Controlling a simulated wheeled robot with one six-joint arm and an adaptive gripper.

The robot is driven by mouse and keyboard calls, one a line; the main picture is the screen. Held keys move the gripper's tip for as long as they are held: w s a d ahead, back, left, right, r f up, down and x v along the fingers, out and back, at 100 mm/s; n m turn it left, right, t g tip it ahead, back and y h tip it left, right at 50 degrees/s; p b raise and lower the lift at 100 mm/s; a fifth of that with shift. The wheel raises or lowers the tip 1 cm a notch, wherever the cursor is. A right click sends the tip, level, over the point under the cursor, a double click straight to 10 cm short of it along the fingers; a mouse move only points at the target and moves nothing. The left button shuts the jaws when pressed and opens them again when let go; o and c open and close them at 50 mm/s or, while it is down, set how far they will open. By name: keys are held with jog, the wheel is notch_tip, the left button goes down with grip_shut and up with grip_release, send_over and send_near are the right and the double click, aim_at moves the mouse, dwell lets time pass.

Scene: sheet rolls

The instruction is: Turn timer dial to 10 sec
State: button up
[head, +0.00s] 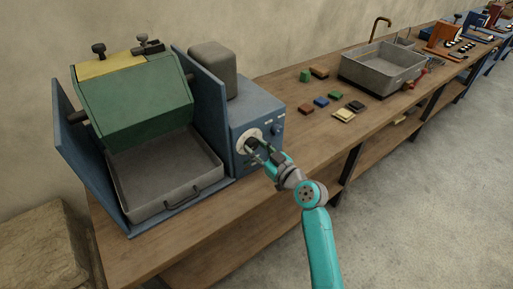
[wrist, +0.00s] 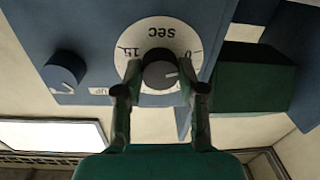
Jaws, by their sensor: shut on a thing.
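The timer dial (wrist: 160,76) is a dark round knob on a white disc (wrist: 147,32) on the front of the blue control box (head: 255,112). In the wrist view the disc is upside down, with "sec" at the top, 15 at the left and 0 at the right. The knob's white pointer line points right and slightly up, toward the side of the 0. My gripper (wrist: 160,80) is shut on the dial, one finger on each side. In the head view my gripper (head: 259,153) reaches the disc and partly covers the knob.
A smaller blue knob (wrist: 64,70) sits beside the disc. A green roller housing (head: 135,98) stands over a grey tray (head: 165,180) left of the box. Coloured blocks (head: 321,102) and a grey sink (head: 382,69) are further along the wooden bench (head: 290,117). The floor at right is clear.

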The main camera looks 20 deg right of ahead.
jog(key=m, duration=0.9)
jog(key=shift+t, duration=0.3)
jog(key=m, duration=0.3)
jog(key=shift+m, duration=0.4)
jog(key=m, duration=0.4)
jog(key=shift+a+m+h, duration=0.1)
jog(key=shift+m+h, duration=0.2)
jog(key=shift+m, duration=0.1)
jog(key=m, duration=0.6)
jog(key=shift+m+h, duration=0.3)
jog(key=m, duration=0.5)
jog(key=shift+m, duration=0.4)
jog(key=o, duration=1.1)
